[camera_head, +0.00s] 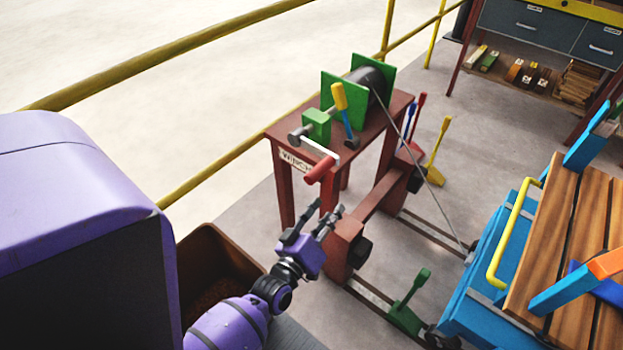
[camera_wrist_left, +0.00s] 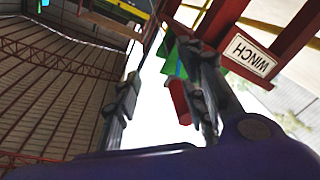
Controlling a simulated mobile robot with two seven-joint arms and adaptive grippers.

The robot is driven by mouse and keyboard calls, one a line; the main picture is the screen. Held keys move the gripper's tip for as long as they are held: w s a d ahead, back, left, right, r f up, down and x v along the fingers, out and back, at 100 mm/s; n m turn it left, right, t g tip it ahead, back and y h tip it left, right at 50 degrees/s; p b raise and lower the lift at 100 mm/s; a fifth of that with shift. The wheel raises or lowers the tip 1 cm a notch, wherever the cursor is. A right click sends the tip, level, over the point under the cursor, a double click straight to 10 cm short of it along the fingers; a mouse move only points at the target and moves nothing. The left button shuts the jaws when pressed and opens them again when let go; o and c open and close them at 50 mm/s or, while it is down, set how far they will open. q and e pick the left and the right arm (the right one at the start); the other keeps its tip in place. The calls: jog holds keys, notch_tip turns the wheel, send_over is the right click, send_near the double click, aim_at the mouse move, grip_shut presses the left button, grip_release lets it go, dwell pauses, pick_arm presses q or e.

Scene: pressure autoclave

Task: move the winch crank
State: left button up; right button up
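The winch crank (camera_head: 321,149) has a white arm and a red handle (camera_head: 320,170), and sits on the near side of the winch. The green winch housing (camera_head: 317,125) stands on a red-brown table labelled WINCH. My left gripper (camera_head: 329,208) is open and empty, just below the red handle and apart from it. In the left wrist view, the gripper's two fingers (camera_wrist_left: 165,92) are spread, and the red handle (camera_wrist_left: 179,102) shows between them, nearer the right finger, which partly covers the crank. My right gripper is not in view.
The red-brown table (camera_head: 285,190) and a red-brown beam frame (camera_head: 345,235) stand close to the gripper. A yellow lever (camera_head: 340,97) rises beside the winch. A cable (camera_head: 415,155) runs to a blue cart (camera_head: 480,290). A yellow railing (camera_head: 215,165) passes behind.

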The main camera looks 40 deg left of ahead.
aim_at(319, 172)
pick_arm(q)
jog(key=s+a+r+n+t+y, duration=0.1)
jog(key=a+r+n+t+y, duration=0.1)
jog(key=a+r+n+y, duration=0.3)
jog(key=shift+n+h, duration=0.4)
jog(key=shift+n, duration=0.1)
jog(key=x, duration=0.4)
jog(key=f+p+x, duration=0.1)
jog(key=x, duration=0.1)
jog(key=shift+w+a, duration=0.25)
jog(key=shift+w, duration=0.05)
jog(key=shift+w+a, duration=0.15)
jog(key=shift+w, duration=0.25)
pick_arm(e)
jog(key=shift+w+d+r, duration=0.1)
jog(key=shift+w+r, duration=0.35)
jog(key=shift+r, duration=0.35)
pick_arm(q)
jog(key=shift+c, duration=0.4)
grip_shut()
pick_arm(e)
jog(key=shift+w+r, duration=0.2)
